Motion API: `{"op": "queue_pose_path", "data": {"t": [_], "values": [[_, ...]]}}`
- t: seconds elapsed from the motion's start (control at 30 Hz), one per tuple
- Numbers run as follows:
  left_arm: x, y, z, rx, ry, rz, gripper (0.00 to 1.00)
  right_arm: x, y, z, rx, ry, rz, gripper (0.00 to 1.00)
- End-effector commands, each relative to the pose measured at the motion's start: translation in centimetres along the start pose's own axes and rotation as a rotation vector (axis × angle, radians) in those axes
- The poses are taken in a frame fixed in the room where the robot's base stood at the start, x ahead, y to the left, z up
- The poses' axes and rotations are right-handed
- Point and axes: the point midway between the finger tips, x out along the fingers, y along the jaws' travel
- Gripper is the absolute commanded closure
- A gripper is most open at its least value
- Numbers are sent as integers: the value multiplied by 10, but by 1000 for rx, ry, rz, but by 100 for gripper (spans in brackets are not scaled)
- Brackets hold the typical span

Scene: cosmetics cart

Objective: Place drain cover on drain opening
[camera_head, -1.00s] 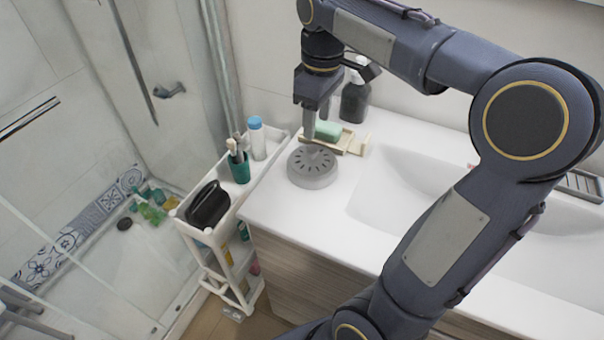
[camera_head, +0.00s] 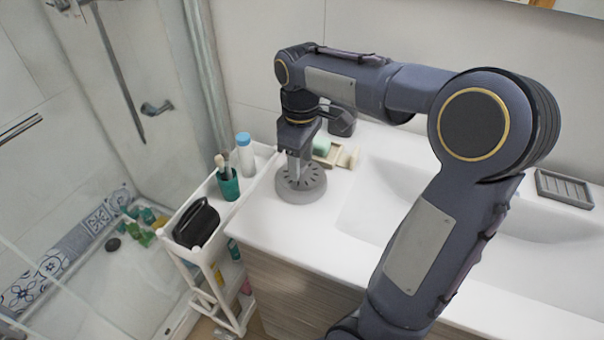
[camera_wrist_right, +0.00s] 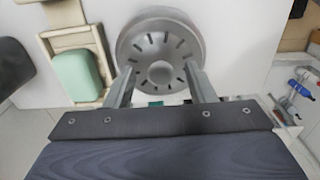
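The drain cover (camera_head: 302,190) is a grey round disc with radial slots and a raised middle, lying on the white counter left of the basin. It also shows in the right wrist view (camera_wrist_right: 160,45). My right gripper (camera_head: 294,178) points down at the cover, low over its middle. In the right wrist view its two fingers (camera_wrist_right: 161,82) are apart, one on each side of the raised middle; I cannot tell if they touch the cover. A dark round spot on the shower floor looks like the drain opening (camera_head: 113,244). My left gripper is not in view.
A white cart (camera_head: 185,209) with a green cup (camera_head: 228,184), a blue-capped bottle (camera_head: 244,152) and a black case (camera_head: 197,222) stands between counter and shower. A soap dish (camera_head: 334,155) and dark bottle (camera_head: 342,122) are behind the gripper.

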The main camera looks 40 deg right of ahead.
Motion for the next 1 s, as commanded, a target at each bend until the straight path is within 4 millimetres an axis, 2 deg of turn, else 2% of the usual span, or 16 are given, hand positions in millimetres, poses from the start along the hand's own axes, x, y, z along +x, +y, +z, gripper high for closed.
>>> {"op": "queue_pose_path", "data": {"t": [0.03,0.3,0.4,0.77,0.97,1.0], "values": [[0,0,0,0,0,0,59,0,0,0,0,0,0,55],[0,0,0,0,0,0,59,0,0,0,0,1,0,91],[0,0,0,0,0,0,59,-1,0,0,0,1,1,100],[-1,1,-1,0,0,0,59,-8,0,-1,0,3,2,100],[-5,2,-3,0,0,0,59,-36,0,-1,-1,6,3,100],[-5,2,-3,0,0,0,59,-42,-7,-1,-4,7,3,100]]}}
